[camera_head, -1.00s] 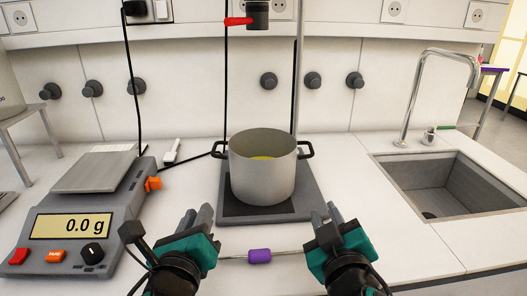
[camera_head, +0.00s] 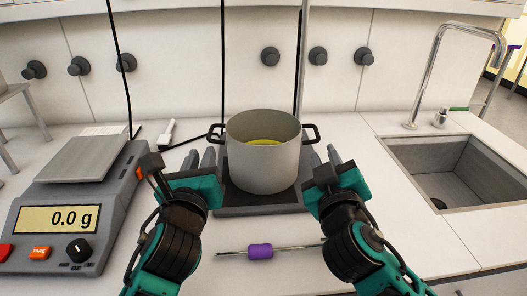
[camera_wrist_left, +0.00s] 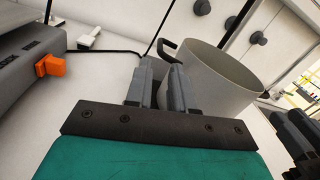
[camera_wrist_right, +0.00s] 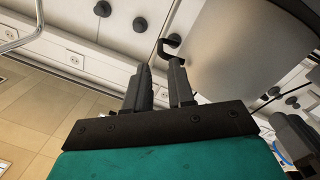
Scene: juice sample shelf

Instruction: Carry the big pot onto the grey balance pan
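The big pot (camera_head: 262,165) is a grey metal pot with two dark side handles and yellow liquid inside. It stands upright on a dark square plate (camera_head: 262,207). The grey balance pan (camera_head: 82,158) is empty, on a balance (camera_head: 110,215) reading 0.0 g. My left gripper (camera_head: 201,156) is open, with a narrow gap between its fingers, just in front of the pot's left handle (camera_head: 215,132). My right gripper (camera_head: 324,158) is open likewise, near the right handle (camera_head: 312,133). Neither gripper appears to hold anything; the wrist views show empty finger gaps.
A purple-gripped rod (camera_head: 260,251) lies on the counter in front of the plate. A sink (camera_head: 450,170) with a tall tap (camera_head: 425,75) is at the right. A thin stand pole and black cables rise behind the pot. A white-handled item (camera_head: 167,133) lies between balance and pot.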

